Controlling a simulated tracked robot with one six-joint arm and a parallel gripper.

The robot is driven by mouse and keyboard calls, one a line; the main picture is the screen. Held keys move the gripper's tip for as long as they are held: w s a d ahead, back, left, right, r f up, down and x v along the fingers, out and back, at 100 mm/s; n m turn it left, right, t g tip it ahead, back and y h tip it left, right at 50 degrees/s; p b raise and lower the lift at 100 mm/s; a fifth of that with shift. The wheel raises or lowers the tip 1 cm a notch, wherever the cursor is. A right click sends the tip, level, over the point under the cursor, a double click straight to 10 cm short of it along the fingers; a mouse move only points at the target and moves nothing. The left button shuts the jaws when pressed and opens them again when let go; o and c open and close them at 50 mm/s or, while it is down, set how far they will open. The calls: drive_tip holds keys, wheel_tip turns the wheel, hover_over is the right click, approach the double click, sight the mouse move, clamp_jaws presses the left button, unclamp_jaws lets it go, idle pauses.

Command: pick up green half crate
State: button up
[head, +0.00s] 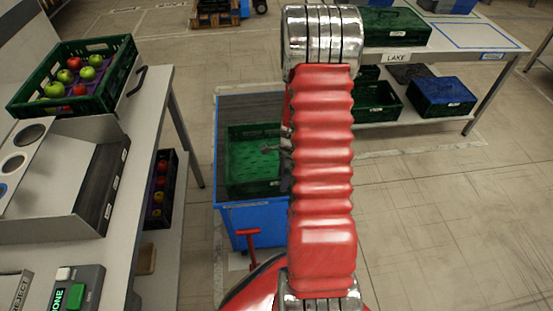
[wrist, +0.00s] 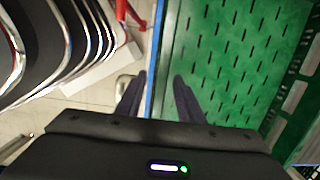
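A green crate (head: 245,165) sits low inside a blue bin, seen in the head view left of my arm; it looks empty. Its slotted green floor (wrist: 240,55) fills the right half of the wrist view. My gripper (wrist: 157,82) is open, its two dark fingers apart. A blue edge with a light strip runs between them. One finger is on the crate side and the other on the outer side. I cannot tell whether either touches. In the head view my gripper is mostly hidden behind my red arm, with a grey part showing at the crate.
The blue bin (head: 258,222) stands on the floor. Left is a bench with a green crate (head: 119,77) of red and green apples. Right is a table (head: 455,38) with a closed green crate (head: 395,36), and a blue crate (head: 441,103) below. Open floor lies at right.

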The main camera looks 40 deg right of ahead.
drive_tip(key=shift+w+a+f, duration=0.1)
drive_tip(key=shift+w+f, duration=0.05)
drive_tip(key=shift+f, duration=1.5)
drive_tip(key=shift+c, duration=0.2)
clamp_jaws()
drive_tip(key=shift+r, duration=0.1)
